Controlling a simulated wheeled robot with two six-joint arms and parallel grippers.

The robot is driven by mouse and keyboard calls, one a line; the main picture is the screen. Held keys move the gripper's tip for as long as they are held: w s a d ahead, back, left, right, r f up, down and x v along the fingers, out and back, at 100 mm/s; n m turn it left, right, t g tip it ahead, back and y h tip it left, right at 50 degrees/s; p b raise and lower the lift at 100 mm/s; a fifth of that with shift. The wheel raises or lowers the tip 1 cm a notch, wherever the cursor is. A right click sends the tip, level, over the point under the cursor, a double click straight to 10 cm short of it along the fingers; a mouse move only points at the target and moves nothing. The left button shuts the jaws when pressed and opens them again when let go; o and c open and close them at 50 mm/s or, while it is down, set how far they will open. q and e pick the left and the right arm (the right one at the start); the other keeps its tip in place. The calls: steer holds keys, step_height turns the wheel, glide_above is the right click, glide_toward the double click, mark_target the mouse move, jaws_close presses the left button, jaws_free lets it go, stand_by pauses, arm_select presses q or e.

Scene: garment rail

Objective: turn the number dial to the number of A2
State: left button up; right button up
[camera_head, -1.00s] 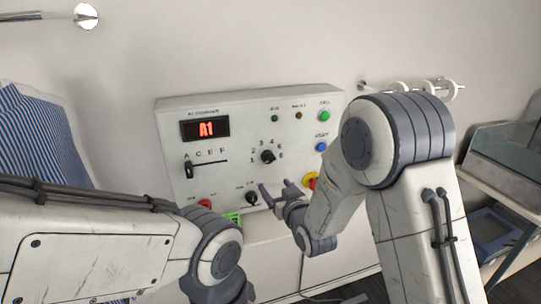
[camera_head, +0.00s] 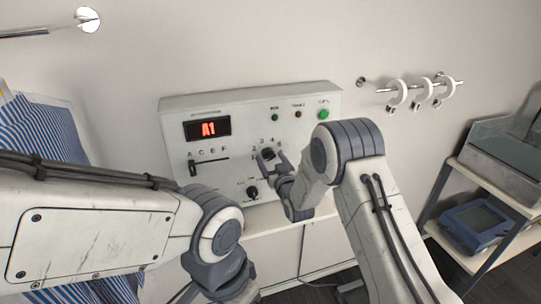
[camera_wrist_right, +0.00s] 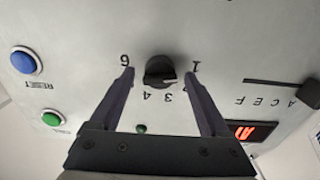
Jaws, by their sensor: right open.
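The number dial (camera_wrist_right: 158,72) is a black round knob on the white control panel (camera_head: 290,105). In the right wrist view, upside down, numbers stand around it; a pale mark on the knob points roughly toward 1 and 2. The red display (camera_head: 208,128) reads A1. My right gripper (camera_head: 268,157) is open at the dial. In the right wrist view, its two fingers (camera_wrist_right: 160,76) stand one on each side of the knob, with gaps visible. The fingers partly cover the numbers beside them. My left arm is in the lower left of the head view; its fingers are not visible.
A letter slider (camera_head: 193,169) sits at A, left of the dial. A lower black knob (camera_head: 252,192) is near my right gripper. A green button (camera_head: 323,114) and blue button (camera_wrist_right: 24,61) are on the panel. Striped cloth (camera_head: 45,135) hangs left.

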steer(key=shift+w, duration=0.2)
jaws_close()
steer(key=shift+f+m+b, duration=0.15)
steer(key=shift+m+b, duration=0.15)
steer(key=shift+b, duration=0.35)
steer(key=shift+m+b, duration=3.7)
steer(key=shift+b, duration=0.9)
jaws_free()
